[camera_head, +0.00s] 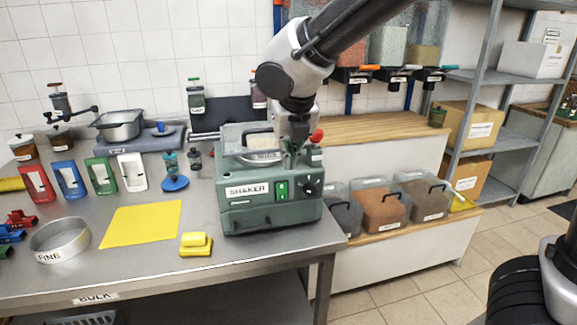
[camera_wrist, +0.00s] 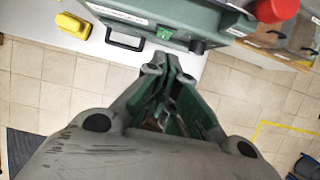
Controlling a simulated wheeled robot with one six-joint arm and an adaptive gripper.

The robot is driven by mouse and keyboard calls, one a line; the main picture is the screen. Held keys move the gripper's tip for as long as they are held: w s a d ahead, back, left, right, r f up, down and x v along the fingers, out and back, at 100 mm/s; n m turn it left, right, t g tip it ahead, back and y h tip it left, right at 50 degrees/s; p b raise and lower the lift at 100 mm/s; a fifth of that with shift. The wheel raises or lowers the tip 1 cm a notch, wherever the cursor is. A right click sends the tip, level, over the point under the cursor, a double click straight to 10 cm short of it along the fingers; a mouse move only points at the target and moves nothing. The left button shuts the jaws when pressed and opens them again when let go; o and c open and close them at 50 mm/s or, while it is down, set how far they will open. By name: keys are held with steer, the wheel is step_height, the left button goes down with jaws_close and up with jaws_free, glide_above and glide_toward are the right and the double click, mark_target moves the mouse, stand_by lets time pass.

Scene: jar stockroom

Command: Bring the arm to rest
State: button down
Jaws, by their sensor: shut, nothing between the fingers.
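My gripper (camera_head: 292,158) hangs from my arm, pointing down in front of the green shaker machine (camera_head: 238,213) at the right part of the steel table. In the wrist view my gripper (camera_wrist: 172,62) has its fingertips together with nothing between them. The shaker (camera_wrist: 200,15) lies just beyond the fingertips there, with its green switch, dark knob and red knob in view. I cannot tell whether the fingers touch the machine. Part of the shaker's top is hidden behind my gripper and wrist.
A yellow mat (camera_head: 141,224), a yellow block (camera_head: 195,243) and a metal ring marked FINE (camera_head: 60,241) lie on the table. Coloured stands and jars fill its back left. Lidded bins (camera_head: 380,207) stand on a low bench at right. Open tiled floor (camera_head: 400,290) lies in front.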

stand_by(0.3)
steer(key=s+d+r+n, duration=0.1)
steer(key=s+d+n, duration=0.4)
steer(key=d+n, duration=0.6)
steer(key=s+d+r+n, duration=0.1)
steer(key=s+d+n, duration=0.5)
steer(key=d+n, duration=0.5)
steer(key=s+d+r+n+h, duration=0.1)
steer(key=s+d+n, duration=0.5)
steer(key=d+n, duration=0.5)
steer(key=d, duration=0.3)
steer(key=shift+d, duration=0.4)
